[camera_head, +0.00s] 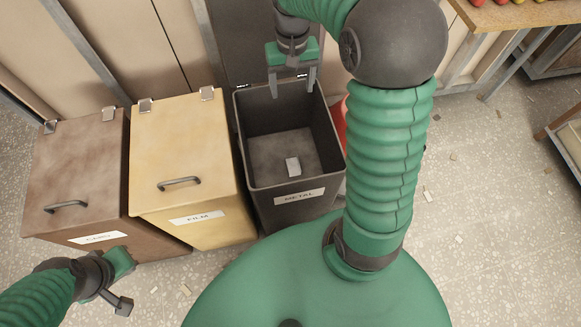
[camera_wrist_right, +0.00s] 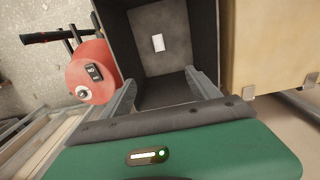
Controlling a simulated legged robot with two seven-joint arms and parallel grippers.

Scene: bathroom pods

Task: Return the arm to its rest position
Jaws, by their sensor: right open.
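My right gripper (camera_head: 294,86) is open and empty above the back edge of the open dark bin (camera_head: 289,182) labelled METAL. Its two fingers also show apart in the right wrist view (camera_wrist_right: 165,90), with the bin's inside beyond them. A small pale block (camera_head: 293,166) lies on the bin's floor, apart from the fingers; it also shows in the wrist view (camera_wrist_right: 158,43). My right arm reaches forward from my body and curves over to the bin. My left gripper (camera_head: 124,281) is at the lower left, in front of the brown bin; its finger gap is not clear.
A shut yellow bin (camera_head: 183,140) labelled FILM and a shut brown bin (camera_head: 80,170) stand left of the METAL bin. A red round object (camera_wrist_right: 90,72) stands close beside the METAL bin. A wooden table (camera_head: 520,14) is at the upper right. The floor at right is mostly open.

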